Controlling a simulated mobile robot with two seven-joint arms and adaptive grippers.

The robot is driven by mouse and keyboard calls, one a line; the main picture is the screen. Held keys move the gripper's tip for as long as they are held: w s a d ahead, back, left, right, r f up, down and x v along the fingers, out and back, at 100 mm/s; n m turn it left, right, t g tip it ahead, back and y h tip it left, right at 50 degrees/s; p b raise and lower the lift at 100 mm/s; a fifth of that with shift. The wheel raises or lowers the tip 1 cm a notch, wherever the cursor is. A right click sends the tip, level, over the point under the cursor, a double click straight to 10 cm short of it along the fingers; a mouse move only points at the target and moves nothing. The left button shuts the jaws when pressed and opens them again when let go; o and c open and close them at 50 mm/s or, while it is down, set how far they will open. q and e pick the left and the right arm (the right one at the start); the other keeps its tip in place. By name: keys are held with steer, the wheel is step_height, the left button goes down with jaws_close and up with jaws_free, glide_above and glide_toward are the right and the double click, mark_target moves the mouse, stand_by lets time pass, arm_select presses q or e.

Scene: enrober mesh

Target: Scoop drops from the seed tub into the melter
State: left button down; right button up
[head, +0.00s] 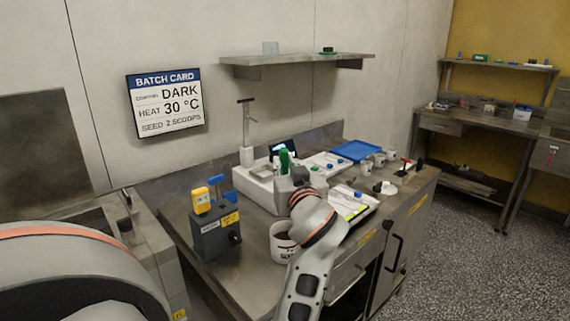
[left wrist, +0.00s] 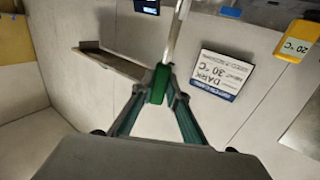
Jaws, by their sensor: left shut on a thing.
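My left gripper (head: 291,183) is over the bench, shut on a green handle (head: 284,160). In the left wrist view my gripper (left wrist: 158,80) grips the green handle (left wrist: 158,84), and a thin metal shaft (left wrist: 179,30) runs from it to the top edge; its far end is out of view. A white tub (head: 281,243) with dark contents stands on the bench, partly behind my arm; it looks like the seed tub. A white machine (head: 258,190), probably the melter, stands behind the gripper; its inside is hidden. My right gripper is not in view.
A grey box (head: 214,238) with a yellow device (head: 201,200) stands left of the tub; the device reads 20 °C in the left wrist view (left wrist: 298,40). A batch card (head: 165,104) reads DARK, 30 °C, 2 scoops. A blue tray (head: 356,150) and small cups are at right.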

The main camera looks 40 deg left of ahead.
arm_select(q)
step_height(320, 180, down, 5)
steer(key=b, duration=0.3)
steer(key=shift+f+b, duration=0.65)
steer(key=shift+f, duration=0.1)
steer(key=shift+f+b, duration=0.5)
steer(key=shift+f, duration=0.25)
steer(key=shift+f+b, duration=0.95)
steer(key=shift+f, duration=0.8)
